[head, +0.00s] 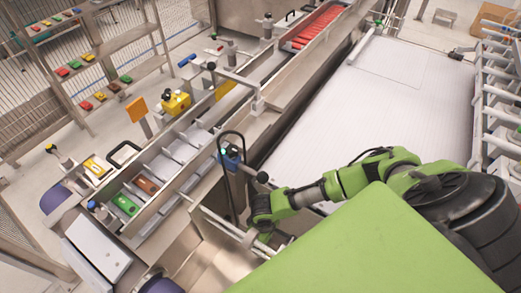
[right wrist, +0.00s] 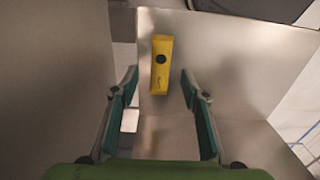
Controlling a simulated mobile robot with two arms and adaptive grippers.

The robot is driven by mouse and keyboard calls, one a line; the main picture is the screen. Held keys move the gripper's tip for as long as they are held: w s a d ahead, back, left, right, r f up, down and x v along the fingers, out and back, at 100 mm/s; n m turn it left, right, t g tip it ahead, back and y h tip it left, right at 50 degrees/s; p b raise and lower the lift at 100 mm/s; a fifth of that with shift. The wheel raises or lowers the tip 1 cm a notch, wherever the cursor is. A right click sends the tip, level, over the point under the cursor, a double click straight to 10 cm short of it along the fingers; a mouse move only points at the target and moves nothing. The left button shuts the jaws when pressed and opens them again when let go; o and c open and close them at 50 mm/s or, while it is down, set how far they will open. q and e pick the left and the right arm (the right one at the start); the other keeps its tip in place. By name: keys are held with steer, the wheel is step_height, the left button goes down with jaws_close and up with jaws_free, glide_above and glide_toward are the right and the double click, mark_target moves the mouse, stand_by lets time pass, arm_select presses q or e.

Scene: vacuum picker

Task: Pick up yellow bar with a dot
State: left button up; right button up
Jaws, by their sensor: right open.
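A yellow bar (right wrist: 161,79) with a dark round dot lies on a grey metal surface (right wrist: 215,55) in the right wrist view, its long side running up the picture. My right gripper (right wrist: 159,82) is open, with green-padded fingers left and right of the bar's lower end in the picture. I see gaps between the bar and both fingers. In the head view my green right arm reaches left and its wrist bends down; the fingers are not clearly visible there. I cannot pick out this dotted bar in the head view. My left gripper is not in view.
A thin black hoop (head: 220,160) stands left of my right wrist. A wide white conveyor (head: 385,100) lies behind the arm.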

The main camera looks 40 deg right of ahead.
step_height(320, 180, down, 3)
steer(key=shift+a+f, duration=0.1)
steer(key=shift+f, duration=0.5)
steer(key=c, duration=1.1)
steer(key=shift+r, duration=0.1)
